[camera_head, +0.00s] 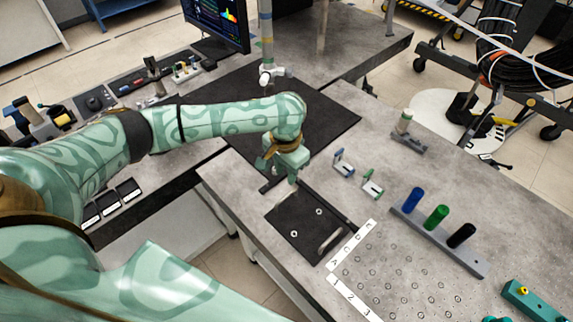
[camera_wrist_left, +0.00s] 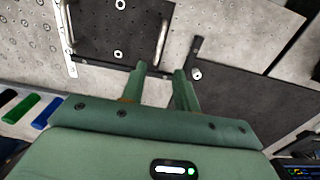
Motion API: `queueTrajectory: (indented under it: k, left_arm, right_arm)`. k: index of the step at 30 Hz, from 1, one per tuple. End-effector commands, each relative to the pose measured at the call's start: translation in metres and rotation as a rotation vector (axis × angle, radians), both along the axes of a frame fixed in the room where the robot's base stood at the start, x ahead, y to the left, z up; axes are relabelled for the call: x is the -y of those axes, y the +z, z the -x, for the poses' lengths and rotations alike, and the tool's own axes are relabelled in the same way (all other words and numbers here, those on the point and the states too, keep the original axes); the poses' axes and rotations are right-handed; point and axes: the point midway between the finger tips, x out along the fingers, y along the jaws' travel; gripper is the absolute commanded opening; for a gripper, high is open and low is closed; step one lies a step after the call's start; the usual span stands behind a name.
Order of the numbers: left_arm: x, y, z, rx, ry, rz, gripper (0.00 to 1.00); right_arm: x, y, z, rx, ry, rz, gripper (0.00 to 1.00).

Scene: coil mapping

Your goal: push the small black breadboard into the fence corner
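The small black breadboard (camera_head: 297,229), with two metal handles and a few light ringed holes, lies flat on the grey table. It also shows at the top of the left wrist view (camera_wrist_left: 112,42). A dark low fence (camera_head: 333,207) runs along its far right side; its corner seems hidden near my gripper. My left gripper (camera_head: 292,180) points down at the board's far end, close to one handle (camera_wrist_left: 161,42). In the wrist view its fingers (camera_wrist_left: 160,72) stand apart, with that handle showing between the tips. I cannot tell whether they touch it. My right gripper is out of view.
A hole grid with white label strips (camera_head: 351,243) lies right of the board. A rack with blue, green and black cylinders (camera_head: 437,238) stands farther right. Two small clips (camera_head: 372,187) stand beyond the fence. A large black mat (camera_head: 325,122) lies behind.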

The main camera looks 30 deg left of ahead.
Motion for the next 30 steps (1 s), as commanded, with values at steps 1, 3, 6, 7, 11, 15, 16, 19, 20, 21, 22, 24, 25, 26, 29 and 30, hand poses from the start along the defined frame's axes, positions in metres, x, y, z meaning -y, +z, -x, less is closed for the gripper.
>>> queueTrajectory:
  k: [1,3,6,7,11,15,16,19,20,21,22,24,25,26,29,30]
  left_arm:
    - [0.001,-0.019,0.001,-0.005,0.0,0.0,0.3]
    - [0.001,-0.036,0.001,-0.004,0.0,0.001,0.3]
    - [0.001,-0.06,0.001,-0.004,-0.001,0.001,0.3]
    - [0.001,-0.067,0.001,-0.003,-0.002,0.0,0.3]
    - [0.001,-0.094,0.001,-0.003,-0.002,0.001,0.3]
    - [0.001,-0.114,0.001,0.0,-0.003,0.001,0.3]
    - [0.001,-0.117,0.001,0.0,-0.003,0.001,0.3]
    - [0.001,-0.123,0.0,0.001,-0.003,0.001,0.3]
    - [0.001,-0.125,0.0,0.001,-0.003,0.001,0.3]
    - [0.001,-0.125,0.0,0.002,-0.003,0.002,0.3]
    - [0.001,-0.126,0.0,0.002,-0.003,0.002,0.3]
    - [0.001,-0.126,0.0,0.002,-0.004,0.001,0.3]
    - [0.001,-0.126,0.0,0.002,-0.004,0.001,0.3]
    - [0.001,-0.126,0.0,0.002,-0.004,0.001,0.3]
    - [0.001,-0.125,0.0,0.002,-0.004,0.001,0.3]
    - [0.001,-0.125,0.0,0.002,-0.004,0.001,0.22]
  right_arm:
    - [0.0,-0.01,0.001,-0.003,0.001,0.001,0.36]
    - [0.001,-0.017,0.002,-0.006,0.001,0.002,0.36]
    - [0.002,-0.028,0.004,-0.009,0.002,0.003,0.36]
    - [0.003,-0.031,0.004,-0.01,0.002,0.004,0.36]
    - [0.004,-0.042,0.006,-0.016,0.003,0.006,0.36]
    - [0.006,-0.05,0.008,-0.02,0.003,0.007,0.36]
    - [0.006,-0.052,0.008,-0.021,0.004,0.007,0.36]
    - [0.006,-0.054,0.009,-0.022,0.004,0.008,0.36]
    - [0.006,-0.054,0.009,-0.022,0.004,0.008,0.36]
    - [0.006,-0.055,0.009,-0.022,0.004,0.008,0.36]
    - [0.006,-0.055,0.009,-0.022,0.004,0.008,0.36]
    - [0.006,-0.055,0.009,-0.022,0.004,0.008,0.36]
    - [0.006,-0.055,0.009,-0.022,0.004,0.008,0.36]
    - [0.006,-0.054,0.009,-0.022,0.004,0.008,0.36]
    - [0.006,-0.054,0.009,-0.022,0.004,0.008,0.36]
    - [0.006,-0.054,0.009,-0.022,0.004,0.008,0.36]
